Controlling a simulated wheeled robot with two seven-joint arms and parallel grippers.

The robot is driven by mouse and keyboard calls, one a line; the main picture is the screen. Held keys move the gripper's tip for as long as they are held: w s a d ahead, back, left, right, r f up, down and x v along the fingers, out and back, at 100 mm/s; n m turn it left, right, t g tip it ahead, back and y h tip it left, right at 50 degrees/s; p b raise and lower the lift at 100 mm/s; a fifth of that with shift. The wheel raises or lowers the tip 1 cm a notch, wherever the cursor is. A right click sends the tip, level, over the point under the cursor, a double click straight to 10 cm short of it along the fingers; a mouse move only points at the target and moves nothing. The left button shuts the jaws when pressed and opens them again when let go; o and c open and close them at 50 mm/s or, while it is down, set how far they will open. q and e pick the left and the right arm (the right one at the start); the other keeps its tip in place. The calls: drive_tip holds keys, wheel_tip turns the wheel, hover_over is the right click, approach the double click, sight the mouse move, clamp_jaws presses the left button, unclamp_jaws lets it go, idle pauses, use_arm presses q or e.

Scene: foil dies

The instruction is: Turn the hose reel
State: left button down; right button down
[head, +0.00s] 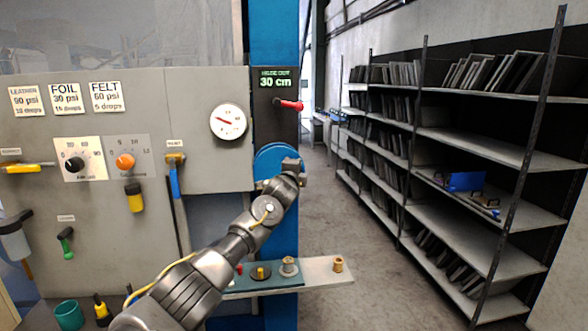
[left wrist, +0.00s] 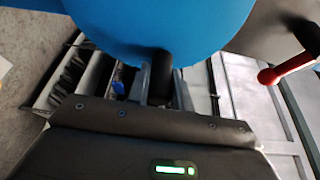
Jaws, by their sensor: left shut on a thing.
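The blue hose reel (head: 266,158) is on the blue column at the right end of the grey panel. In the left wrist view the reel (left wrist: 160,22) is a large blue disc across the top. My left gripper (head: 291,165) is at the reel's right side, partly hiding it. The left wrist view shows the gripper (left wrist: 157,88) shut on a dark handle (left wrist: 161,72) standing out from the disc. A display (head: 276,79) above reads "HOSE OUT 30 cm". My right gripper is not in view.
A red-tipped lever (head: 289,104) sticks out just above the reel. A dial gauge (head: 228,122) is left of it. A pale ledge (head: 318,271) with small pieces is below. Tall shelves (head: 465,140) stand right, with open floor (head: 345,220) between.

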use_arm(q)
drive_tip(key=shift+d+f+m, duration=0.1)
drive_tip(key=shift+f+m, duration=0.15)
drive_tip(key=shift+m, duration=0.05)
idle(0.4)
drive_tip(key=c, duration=1.4)
unclamp_jaws()
drive_tip(key=shift+o, duration=0.8)
drive_tip(key=shift+s+b, duration=0.35)
drive_tip(key=shift+s, duration=0.15)
drive_tip(key=s+a+b, duration=0.1)
drive_tip(key=s+b, duration=0.3)
drive_tip(key=s, duration=0.5)
drive_tip(key=shift+s+a+r, duration=0.25)
drive_tip(key=shift+s+a, duration=0.05)
drive_tip(key=shift+f, duration=0.1)
